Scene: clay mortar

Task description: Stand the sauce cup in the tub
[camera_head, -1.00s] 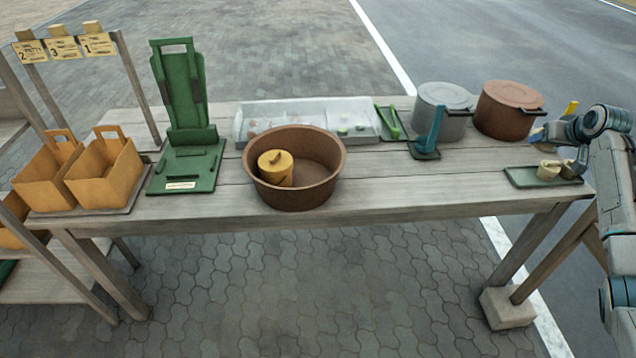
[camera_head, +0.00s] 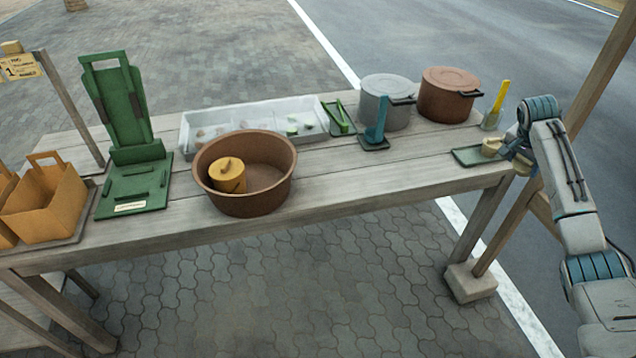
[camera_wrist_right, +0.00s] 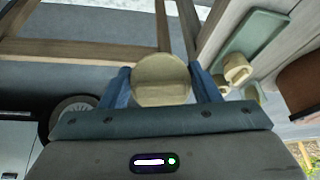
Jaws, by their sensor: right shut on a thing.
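The tub (camera_head: 245,203) is a wide brown round bowl near the table's front edge in the head view. A yellow lidded pot (camera_head: 227,178) stands inside it at the left; the right of its floor is bare. My right gripper (camera_head: 520,162) is at the table's right end, far from the tub. It is shut on a pale beige sauce cup (camera_wrist_right: 160,80), seen between the blue fingers in the right wrist view. The held cup is mostly hidden by the gripper in the head view. My left gripper is not in view.
A green tray (camera_head: 468,157) with a beige cup (camera_head: 491,145) lies at the right end. The tabletop right of the tub is clear in front.

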